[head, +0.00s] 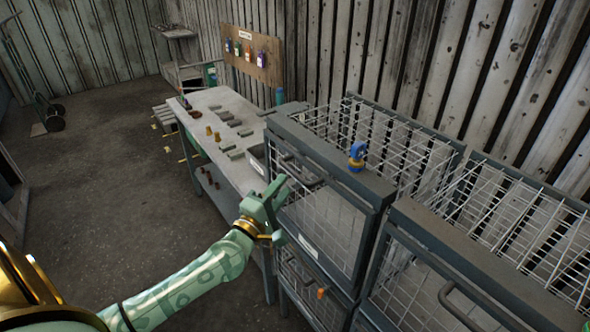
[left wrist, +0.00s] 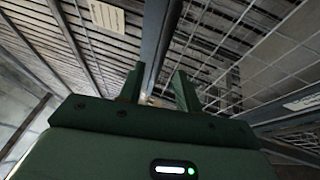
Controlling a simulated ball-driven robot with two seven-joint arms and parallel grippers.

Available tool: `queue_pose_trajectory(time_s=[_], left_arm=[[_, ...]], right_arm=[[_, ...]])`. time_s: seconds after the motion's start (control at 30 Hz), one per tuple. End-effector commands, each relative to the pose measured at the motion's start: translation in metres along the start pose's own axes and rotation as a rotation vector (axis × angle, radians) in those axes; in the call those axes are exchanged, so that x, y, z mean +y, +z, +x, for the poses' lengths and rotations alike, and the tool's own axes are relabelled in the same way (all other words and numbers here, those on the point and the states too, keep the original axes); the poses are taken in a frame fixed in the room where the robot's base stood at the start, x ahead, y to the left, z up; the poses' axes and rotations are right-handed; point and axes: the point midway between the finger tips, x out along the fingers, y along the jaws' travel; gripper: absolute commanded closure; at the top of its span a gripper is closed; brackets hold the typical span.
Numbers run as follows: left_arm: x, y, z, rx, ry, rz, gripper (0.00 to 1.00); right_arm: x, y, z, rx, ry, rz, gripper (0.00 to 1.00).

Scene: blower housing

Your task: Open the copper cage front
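Wire-mesh cages with grey frames stand at the right of the head view. The near-left stack has an upper mesh front (head: 322,225) and a lower mesh front (head: 298,287), both looking closed. A small orange-copper piece (head: 321,293) is on the lower front, and a blue and yellow piece (head: 357,156) sits on the upper frame. I cannot tell for sure which front is the copper one. My left gripper (head: 279,208) is beside the upper front's left edge. In the left wrist view its fingers (left wrist: 159,80) are apart, with nothing clearly held; a frame bar shows beyond them.
A long workbench (head: 215,97) with small parts stands behind the left gripper, close to the cages. Another cage (head: 480,290) with a dark handle is at the lower right. A board (head: 252,60) hangs on the wall. The floor (head: 105,150) at left is mostly clear.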

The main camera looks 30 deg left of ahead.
Motion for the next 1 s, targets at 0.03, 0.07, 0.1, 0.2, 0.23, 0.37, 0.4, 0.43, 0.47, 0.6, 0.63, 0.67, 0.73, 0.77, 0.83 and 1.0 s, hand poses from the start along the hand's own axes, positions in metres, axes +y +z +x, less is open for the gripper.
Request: queue_pose_trajectory(time_s=[0.03,0.07,0.1,0.2,0.23,0.37,0.4,0.43,0.47,0.6,0.63,0.67,0.73,0.77,0.83,1.0], left_arm=[[0.002,0.000,0.013,0.000,0.002,-0.001,0.66],[0.002,0.000,0.020,0.001,0.003,-0.001,0.66],[0.001,0.000,0.028,0.001,0.002,0.000,0.66],[0.000,0.000,0.045,0.000,0.000,0.000,0.66],[0.000,0.000,0.049,0.000,0.001,0.000,0.66],[-0.001,0.000,0.061,-0.001,-0.001,0.000,0.66],[-0.001,0.000,0.063,-0.001,-0.002,0.001,0.66],[-0.001,0.000,0.064,-0.001,-0.002,0.001,0.66],[-0.001,0.000,0.065,-0.001,-0.001,0.001,0.66],[-0.001,0.000,0.066,-0.001,-0.002,0.001,0.66],[-0.001,0.000,0.066,-0.001,-0.002,0.001,0.66],[-0.001,0.000,0.066,-0.001,-0.002,0.001,0.66],[-0.001,0.000,0.065,-0.001,-0.001,0.001,0.74],[-0.001,0.000,0.065,-0.001,-0.001,0.001,0.83],[-0.001,0.000,0.065,-0.001,-0.002,0.001,1.00],[-0.001,0.000,0.065,-0.001,-0.001,0.001,1.00]], right_arm=[[0.001,0.000,-0.002,0.000,0.002,-0.001,0.61],[0.002,0.000,-0.002,0.000,0.002,-0.001,0.61],[0.002,0.000,-0.002,0.000,0.003,-0.001,0.61],[0.003,0.001,-0.002,-0.001,0.004,-0.002,0.61],[0.004,0.001,-0.002,-0.001,0.004,-0.002,0.61],[0.004,0.001,-0.002,-0.001,0.005,-0.002,0.61],[0.004,0.001,-0.002,-0.001,0.005,-0.002,0.61],[0.004,0.001,-0.002,-0.001,0.005,-0.002,0.61],[0.004,0.001,-0.002,-0.001,0.005,-0.002,0.61],[0.004,0.001,-0.002,-0.001,0.005,-0.002,0.61],[0.004,0.001,-0.002,-0.001,0.005,-0.002,0.61],[0.004,0.001,-0.002,-0.001,0.005,-0.002,0.61],[0.004,0.001,-0.002,-0.001,0.005,-0.002,0.61],[0.004,0.001,-0.002,-0.001,0.005,-0.002,0.61],[0.004,0.001,-0.002,-0.001,0.005,-0.002,0.61],[0.004,0.001,-0.001,-0.001,0.005,-0.002,0.61]])
